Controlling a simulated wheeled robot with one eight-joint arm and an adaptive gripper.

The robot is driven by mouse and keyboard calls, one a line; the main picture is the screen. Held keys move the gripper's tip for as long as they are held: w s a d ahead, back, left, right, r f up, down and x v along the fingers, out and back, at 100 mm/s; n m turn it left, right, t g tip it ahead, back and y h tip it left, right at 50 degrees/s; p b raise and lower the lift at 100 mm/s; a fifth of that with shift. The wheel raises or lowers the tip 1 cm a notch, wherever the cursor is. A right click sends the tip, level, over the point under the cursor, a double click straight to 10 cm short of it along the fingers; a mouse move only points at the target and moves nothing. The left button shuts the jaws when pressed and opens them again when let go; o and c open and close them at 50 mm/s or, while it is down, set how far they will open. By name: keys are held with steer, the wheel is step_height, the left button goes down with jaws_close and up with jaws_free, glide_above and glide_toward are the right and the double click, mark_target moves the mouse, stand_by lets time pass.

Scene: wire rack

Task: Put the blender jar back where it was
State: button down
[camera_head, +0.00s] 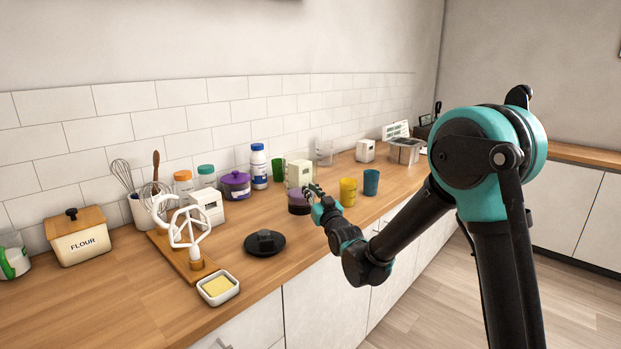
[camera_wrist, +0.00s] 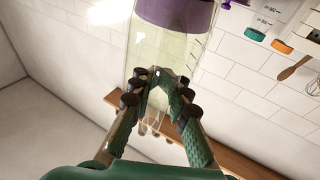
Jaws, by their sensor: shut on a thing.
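The blender jar (camera_head: 299,174) is clear and pale with a purple band (camera_head: 298,205) at its lower end. It appears upright over the wooden counter, among the cups and jars. My gripper (camera_head: 318,191) reaches it from the right and is shut on it. In the wrist view, my gripper's fingers (camera_wrist: 160,80) close on the clear wall of the jar (camera_wrist: 165,50), and the purple band (camera_wrist: 178,12) is at the top of the picture. I cannot tell whether the jar touches the counter.
A black round lid-like piece (camera_head: 264,243) lies in front on the counter (camera_head: 130,303). A green cup (camera_head: 279,169), yellow cup (camera_head: 348,191), blue cup (camera_head: 371,182) and purple pot (camera_head: 235,185) stand nearby. A butter dish (camera_head: 218,288) and white box (camera_head: 207,207) are leftward. Bare counter lies front left.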

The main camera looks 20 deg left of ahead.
steer(key=shift+f, duration=2.2)
steer(key=c, duration=1.5)
jaws_free()
steer(key=shift+o, duration=0.2)
steer(key=shift+s+d, duration=0.1)
steer(key=shift+s, duration=0.05)
